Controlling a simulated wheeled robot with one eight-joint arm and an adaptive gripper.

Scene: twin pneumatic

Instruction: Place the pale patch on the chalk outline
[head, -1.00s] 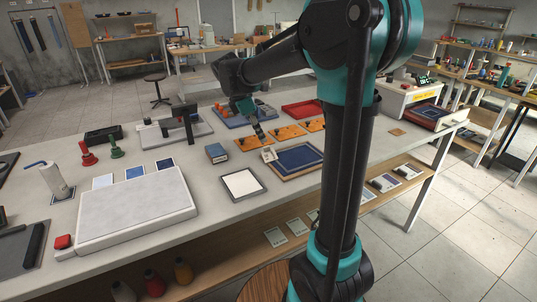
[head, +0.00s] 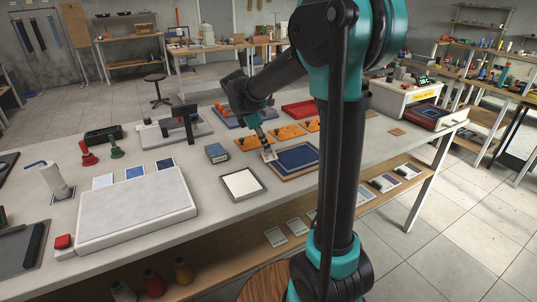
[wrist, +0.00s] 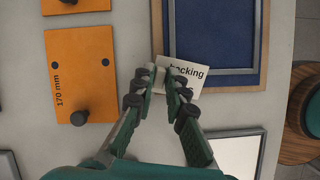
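My gripper (wrist: 162,82) is over the pale card lettered "backing" (wrist: 190,74) in the wrist view. Its fingertips are close together with a narrow gap, and I cannot tell whether they hold anything. The card also shows at the gripper's tip in the head view (head: 269,155). A blue panel (head: 300,157) with a grey rectangular border (wrist: 212,71) lies right of the gripper. A white sheet in a dark frame (head: 243,184) lies nearer, left of the panel. Which one is the pale patch, and whether the grey border is the chalk outline, I cannot tell.
Orange plates with dark knobs (wrist: 80,75) lie left of my gripper in the wrist view. A red tray (head: 300,109) is behind. A large pale slab (head: 135,208) and red and green stamps (head: 88,154) are at left. Bare table lies between the sheet and slab.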

